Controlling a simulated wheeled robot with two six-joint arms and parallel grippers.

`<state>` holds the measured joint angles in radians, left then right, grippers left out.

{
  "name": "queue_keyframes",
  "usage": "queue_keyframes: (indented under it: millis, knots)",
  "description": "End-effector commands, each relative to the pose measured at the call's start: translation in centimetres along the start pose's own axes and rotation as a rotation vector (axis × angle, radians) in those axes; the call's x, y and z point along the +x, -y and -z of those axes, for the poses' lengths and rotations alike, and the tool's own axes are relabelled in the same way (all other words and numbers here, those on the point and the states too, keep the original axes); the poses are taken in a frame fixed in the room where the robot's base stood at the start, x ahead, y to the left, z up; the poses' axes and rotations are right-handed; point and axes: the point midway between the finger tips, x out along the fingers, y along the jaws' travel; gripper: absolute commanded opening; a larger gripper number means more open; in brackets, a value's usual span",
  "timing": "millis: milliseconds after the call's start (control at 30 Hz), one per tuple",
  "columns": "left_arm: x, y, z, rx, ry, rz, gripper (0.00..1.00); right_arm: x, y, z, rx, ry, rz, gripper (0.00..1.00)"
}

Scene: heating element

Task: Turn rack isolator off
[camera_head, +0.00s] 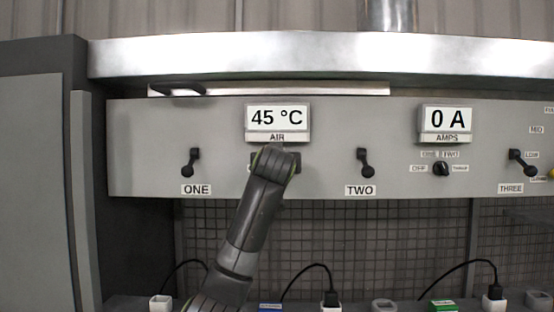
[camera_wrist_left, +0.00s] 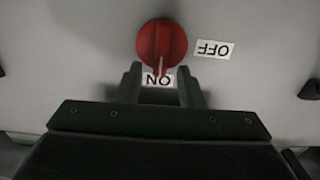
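The rack isolator appears as a red rotary knob (camera_wrist_left: 162,42) on the grey panel in the left wrist view. Its pale pointer mark aims down at the ON label (camera_wrist_left: 158,80); the OFF label (camera_wrist_left: 212,49) is to its right. Both labels appear upside down. My left gripper (camera_wrist_left: 160,84) is open, its two fingers on either side of the ON label, tips near the knob's lower edge; I cannot tell if they touch it. In the head view my left gripper (camera_head: 275,160) is below the AIR display and hides the knob. My right gripper is not in view.
The grey panel (camera_head: 320,180) carries the AIR display (camera_head: 277,117) at 45 °C, the AMPS display (camera_head: 447,119) at 0 A, and black switches ONE (camera_head: 192,162), TWO (camera_head: 365,162) and THREE (camera_head: 522,161). A metal ledge (camera_head: 320,60) juts out above. Cables and plugs are below.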

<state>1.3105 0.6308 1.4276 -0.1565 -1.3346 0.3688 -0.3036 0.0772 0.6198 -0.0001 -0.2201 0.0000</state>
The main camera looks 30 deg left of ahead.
Motion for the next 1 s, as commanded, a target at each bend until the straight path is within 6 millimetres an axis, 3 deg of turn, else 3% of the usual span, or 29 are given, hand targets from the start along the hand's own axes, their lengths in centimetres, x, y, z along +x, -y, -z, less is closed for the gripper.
queue_keyframes:
  millis: [67, 333, 667, 1000]
  knots:
    - [0.0, 0.0, 0.0, 0.0, 0.0, 0.0, 0.35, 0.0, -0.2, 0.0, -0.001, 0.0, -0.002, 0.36]
    - [-0.1, 0.0, 0.0, 0.0, 0.0, 0.0, 0.01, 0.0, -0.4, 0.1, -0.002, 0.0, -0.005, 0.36]
    - [-0.1, 0.1, -0.1, -0.023, 0.0, 0.0, 0.0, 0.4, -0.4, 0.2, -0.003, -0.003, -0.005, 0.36]
    - [-0.1, 0.5, -0.4, -0.211, -0.001, -0.001, 0.0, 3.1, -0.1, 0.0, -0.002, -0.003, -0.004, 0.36]
